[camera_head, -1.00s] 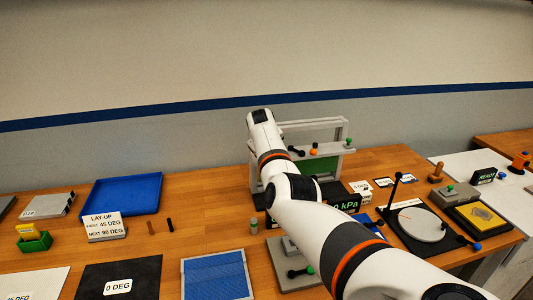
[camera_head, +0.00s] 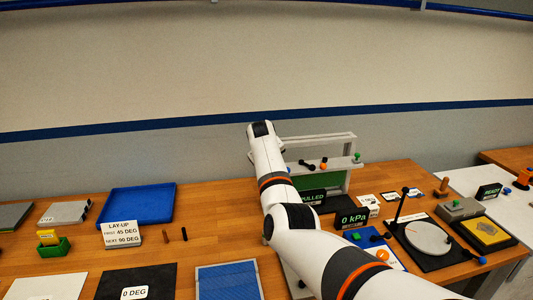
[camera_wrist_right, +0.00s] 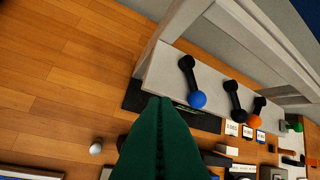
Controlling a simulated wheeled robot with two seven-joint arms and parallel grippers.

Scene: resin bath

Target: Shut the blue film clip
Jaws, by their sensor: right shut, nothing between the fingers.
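The blue film clip (camera_wrist_right: 194,84) shows in the right wrist view as a black lever with a blue ball at its near end. It sits on a pale grey beam (camera_wrist_right: 158,75). My right gripper (camera_wrist_right: 160,103) has dark green fingers, closed together and empty. In the picture its tips lie left of the blue ball, apart from it. I cannot tell the height gap. My left gripper is in no view.
A black lever (camera_wrist_right: 235,100) and an orange-balled one (camera_wrist_right: 260,104) stand further along the beam, with a green knob (camera_wrist_right: 297,127) beyond. The grey frame (camera_head: 330,142) rises behind. A blue tray (camera_head: 137,205) lies left. A pressure sign (camera_head: 352,219) stands right of my arm.

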